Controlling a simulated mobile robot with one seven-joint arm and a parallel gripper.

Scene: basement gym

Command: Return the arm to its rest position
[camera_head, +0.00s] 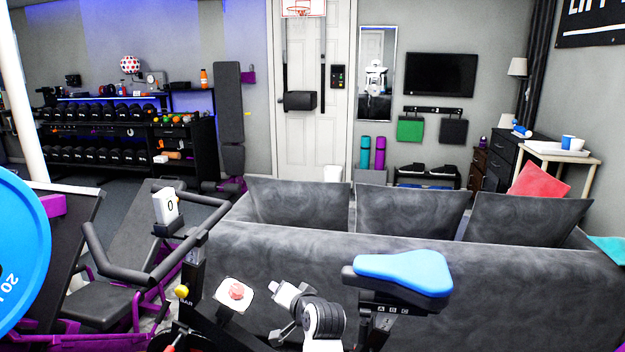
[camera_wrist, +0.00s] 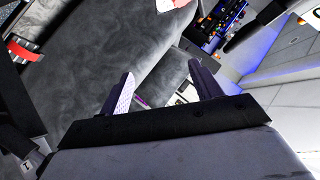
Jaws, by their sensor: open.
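My gripper (camera_wrist: 162,88) shows in the wrist view with its two fingers spread wide apart and nothing between them. Beyond the fingers are the dark grey sofa surface and part of the room, tilted in the picture. In the head view, white and dark parts that look like my arm (camera_head: 322,318) show at the bottom middle, in front of the sofa back. They are folded close together, and I cannot make out the fingertips there.
The grey sofa (camera_head: 300,262) fills the middle. A blue bike seat (camera_head: 403,272) is close at the right of the arm. A red item (camera_head: 236,291) on a white plate is at its left. A weight bench (camera_head: 105,300) and a blue weight plate (camera_head: 15,250) stand further left.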

